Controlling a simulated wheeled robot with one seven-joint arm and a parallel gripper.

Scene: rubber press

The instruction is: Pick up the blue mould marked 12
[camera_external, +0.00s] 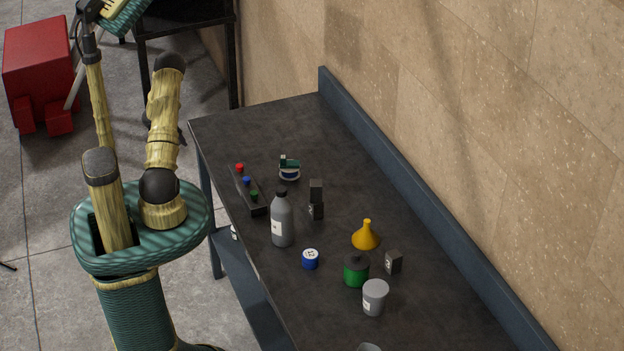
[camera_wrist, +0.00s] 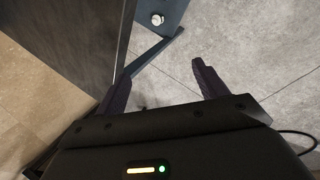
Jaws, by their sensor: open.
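The blue mould (camera_external: 310,260) is a small blue cylinder with a white label on top, too small to read for sure. It stands upright on the dark bench (camera_external: 405,325), to the right of a grey bottle (camera_external: 282,222). My gripper (camera_wrist: 162,86) shows in the wrist view with its two dark fingers apart and nothing between them. It is over the floor beside the bench, away from the mould. The mould is not in the wrist view, and the fingers cannot be made out in the external view.
A strip with coloured knobs (camera_external: 249,190) lies farther left. A raised blue edge (camera_external: 420,198) runs along the wall. The bench's far end is clear.

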